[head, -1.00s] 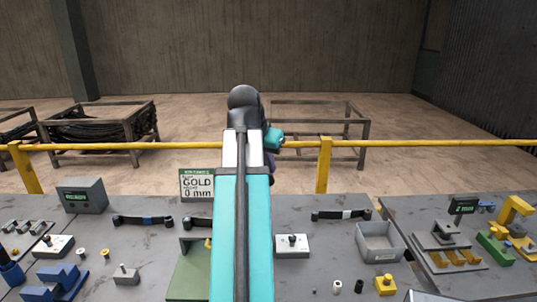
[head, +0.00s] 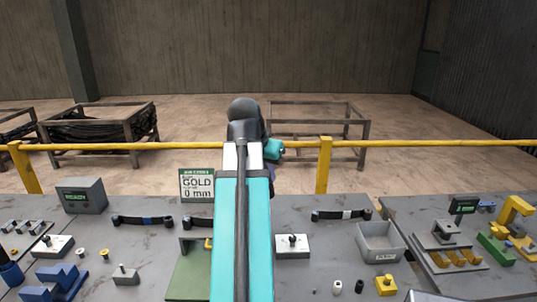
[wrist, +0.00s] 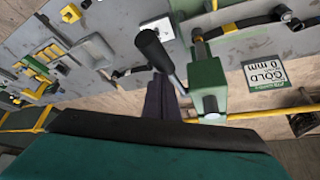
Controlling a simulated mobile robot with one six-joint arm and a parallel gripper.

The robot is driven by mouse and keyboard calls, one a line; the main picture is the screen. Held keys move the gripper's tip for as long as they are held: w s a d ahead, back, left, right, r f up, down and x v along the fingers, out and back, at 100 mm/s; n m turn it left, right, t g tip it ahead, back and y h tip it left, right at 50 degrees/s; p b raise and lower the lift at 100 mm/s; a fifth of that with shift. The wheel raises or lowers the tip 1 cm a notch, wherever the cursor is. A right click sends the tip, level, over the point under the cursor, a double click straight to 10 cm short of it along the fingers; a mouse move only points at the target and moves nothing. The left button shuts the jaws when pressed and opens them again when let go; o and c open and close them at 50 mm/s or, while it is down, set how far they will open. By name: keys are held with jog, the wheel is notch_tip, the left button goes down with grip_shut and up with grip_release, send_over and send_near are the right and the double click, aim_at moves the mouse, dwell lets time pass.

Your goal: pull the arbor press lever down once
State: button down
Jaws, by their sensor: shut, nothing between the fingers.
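The arbor press (wrist: 207,88) shows in the wrist view as a green body with a lever. The lever (wrist: 154,48) has a thick black grip on a thin rod that slants to the green body. My gripper (wrist: 160,97) shows as dark purple fingers, shut and empty. It appears close beside the lever's rod and the press; whether it touches them I cannot tell. In the head view my teal arm hides most of the press, and only part of its green base (head: 187,274) shows to the left of the arm.
A sign reading GOLD 0 mm (head: 197,185) stands left of my arm. A grey bin (head: 381,243), a yellow block (head: 386,285) and a white switch box (head: 292,245) are on the bench to the right. A yellow rail (head: 420,143) runs behind the bench.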

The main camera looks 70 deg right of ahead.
jog(key=shift+s+a+f, duration=0.1)
jog(key=shift+a+f, duration=0.1)
jog(key=shift+f, duration=0.65)
jog(key=shift+a+f+b, duration=0.15)
jog(key=shift+f+b, duration=0.5)
jog(key=shift+f, duration=1.55)
jog(key=shift+d+f+b, duration=0.25)
jog(key=shift+f+b, duration=0.5)
jog(key=shift+f, duration=0.45)
jog(key=shift+a+f+b, duration=0.2)
jog(key=shift+f+b, duration=0.1)
jog(key=shift+f, duration=0.45)
